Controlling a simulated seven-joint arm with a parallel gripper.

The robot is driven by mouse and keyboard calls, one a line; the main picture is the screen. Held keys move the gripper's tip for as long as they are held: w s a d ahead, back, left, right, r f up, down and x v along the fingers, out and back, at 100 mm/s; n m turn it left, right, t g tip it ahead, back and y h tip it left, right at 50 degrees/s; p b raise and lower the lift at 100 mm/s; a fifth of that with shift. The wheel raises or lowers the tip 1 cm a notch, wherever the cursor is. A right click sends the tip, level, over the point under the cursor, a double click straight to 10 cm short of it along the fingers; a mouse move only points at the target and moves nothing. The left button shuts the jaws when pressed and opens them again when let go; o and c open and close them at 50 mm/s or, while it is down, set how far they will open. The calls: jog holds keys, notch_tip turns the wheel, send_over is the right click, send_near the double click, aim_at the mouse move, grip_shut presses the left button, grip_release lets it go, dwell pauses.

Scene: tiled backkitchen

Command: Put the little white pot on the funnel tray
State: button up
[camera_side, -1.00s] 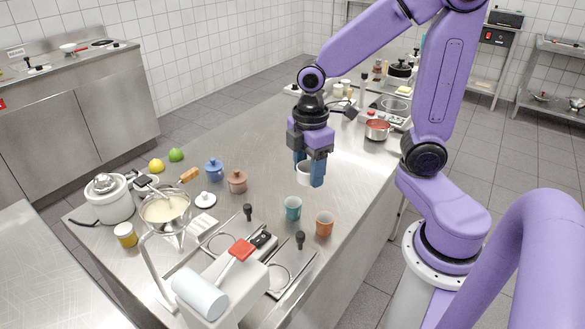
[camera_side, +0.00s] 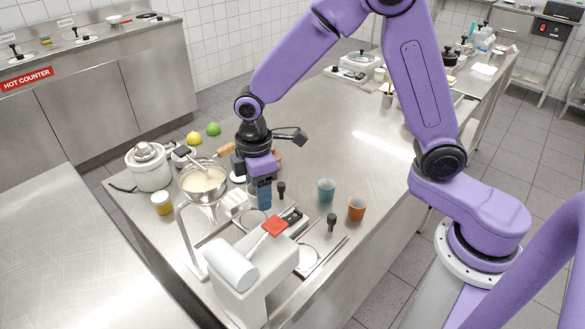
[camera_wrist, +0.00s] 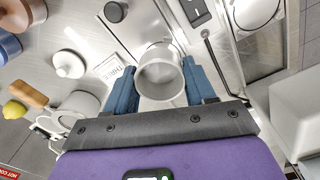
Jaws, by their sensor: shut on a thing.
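The little white pot (camera_wrist: 160,75) is held upright between the blue fingers of my gripper (camera_wrist: 162,88); in the wrist view I look down into its open, empty-looking top. In the side view my gripper (camera_side: 262,197) hangs low at the near tray edge, and its fingers hide most of the pot. Two metal trays with round discs lie at the front: one (camera_side: 252,222) just below my gripper and one (camera_side: 309,256) further right. I cannot tell for certain which is the funnel tray, nor whether the pot touches anything beneath it.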

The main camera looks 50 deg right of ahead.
aim_at(251, 202)
jog(key=shift+w+a+f, duration=0.2)
jog(key=shift+a+f, duration=0.15)
jog(key=shift+a, duration=0.1)
jog(key=shift+w+a+f, duration=0.15)
jog(key=shift+a+f, duration=0.2)
jog(key=shift+a, duration=0.1)
jog(key=shift+f, duration=1.6)
jog(key=shift+d+f, duration=0.1)
jog(key=shift+f, duration=0.15)
